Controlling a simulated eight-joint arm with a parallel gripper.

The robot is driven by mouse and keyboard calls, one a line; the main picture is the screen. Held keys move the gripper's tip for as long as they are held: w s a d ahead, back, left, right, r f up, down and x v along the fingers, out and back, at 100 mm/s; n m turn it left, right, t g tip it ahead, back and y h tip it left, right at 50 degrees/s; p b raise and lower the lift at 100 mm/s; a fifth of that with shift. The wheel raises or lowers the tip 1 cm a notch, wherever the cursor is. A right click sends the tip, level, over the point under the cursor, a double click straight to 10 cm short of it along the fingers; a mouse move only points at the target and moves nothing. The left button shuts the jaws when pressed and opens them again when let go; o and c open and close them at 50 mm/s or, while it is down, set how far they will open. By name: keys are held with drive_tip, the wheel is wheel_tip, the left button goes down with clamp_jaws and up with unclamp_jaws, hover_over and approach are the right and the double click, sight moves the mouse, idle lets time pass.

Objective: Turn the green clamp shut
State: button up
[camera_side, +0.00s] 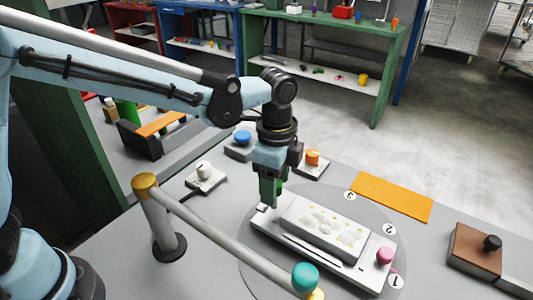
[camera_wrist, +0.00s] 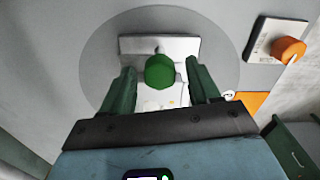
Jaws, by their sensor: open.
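The green clamp shows as a round green knob (camera_wrist: 160,71) near one end of a pale press plate (camera_wrist: 188,45) in the wrist view. In the side view only a sliver of the green clamp (camera_side: 281,187) shows behind my fingers. My gripper (camera_side: 268,203) points down over the left end of the press (camera_side: 330,222). In the wrist view my gripper (camera_wrist: 160,68) is open, with one green finger on each side of the knob. Gaps show between knob and fingers. I cannot tell how far the fingertips reach down beside it.
A pink knob (camera_side: 385,256) is on the press's other end. A grey rail (camera_side: 225,235) with a teal knob (camera_side: 306,276) crosses in front. Orange (camera_side: 313,157), blue (camera_side: 243,138) and white (camera_side: 204,169) knobs stand behind and left. An orange mat (camera_side: 392,197) lies flat at right.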

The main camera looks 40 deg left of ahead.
drive_tip(key=shift+c, duration=0.4)
drive_tip(key=c, duration=1)
drive_tip(key=shift+o, duration=0.2)
drive_tip(key=shift+n, duration=0.3)
drive_tip(key=n, duration=0.9)
drive_tip(key=shift+w, duration=0.1)
drive_tip(key=n, duration=0.4)
drive_tip(key=shift+a, duration=0.1)
drive_tip(key=shift+n, duration=2.1)
